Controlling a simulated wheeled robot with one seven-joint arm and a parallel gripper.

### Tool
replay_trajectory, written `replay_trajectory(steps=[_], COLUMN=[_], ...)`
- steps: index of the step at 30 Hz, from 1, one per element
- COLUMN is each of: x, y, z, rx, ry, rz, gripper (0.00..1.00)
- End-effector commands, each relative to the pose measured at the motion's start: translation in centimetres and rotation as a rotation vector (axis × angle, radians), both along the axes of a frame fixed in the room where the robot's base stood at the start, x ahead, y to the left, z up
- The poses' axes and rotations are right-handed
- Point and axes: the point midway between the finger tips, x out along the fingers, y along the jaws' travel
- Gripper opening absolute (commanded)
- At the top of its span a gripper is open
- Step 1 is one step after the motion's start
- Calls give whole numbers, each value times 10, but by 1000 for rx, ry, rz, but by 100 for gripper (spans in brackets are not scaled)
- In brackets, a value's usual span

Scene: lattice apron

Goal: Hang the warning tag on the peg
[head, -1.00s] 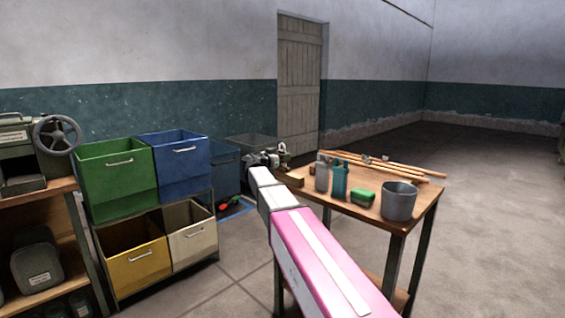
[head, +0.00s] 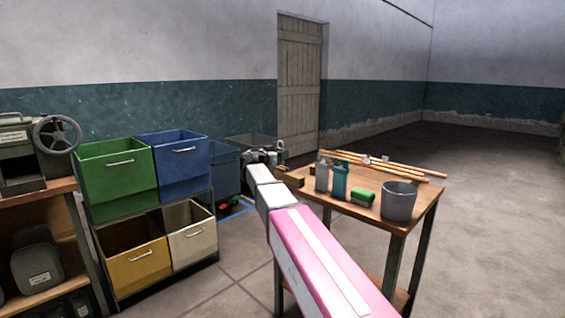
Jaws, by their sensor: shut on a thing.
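My arm reaches away from the camera, and my gripper (head: 277,152) is small at its far end, beyond the table's back left corner. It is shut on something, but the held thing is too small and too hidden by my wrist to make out. I cannot pick out the warning tag for certain. I cannot make out the peg either.
Green (head: 115,180), blue (head: 172,170) and yellow (head: 138,258) bins stand left. Floor at right is clear.

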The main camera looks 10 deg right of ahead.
Motion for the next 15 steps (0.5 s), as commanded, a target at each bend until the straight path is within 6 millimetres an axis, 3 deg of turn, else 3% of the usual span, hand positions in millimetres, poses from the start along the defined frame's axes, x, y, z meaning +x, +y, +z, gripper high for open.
replay_trajectory(steps=[15], x=[-22], y=[30], z=[0], rx=[0], ry=[0], rz=[1], gripper=[32])
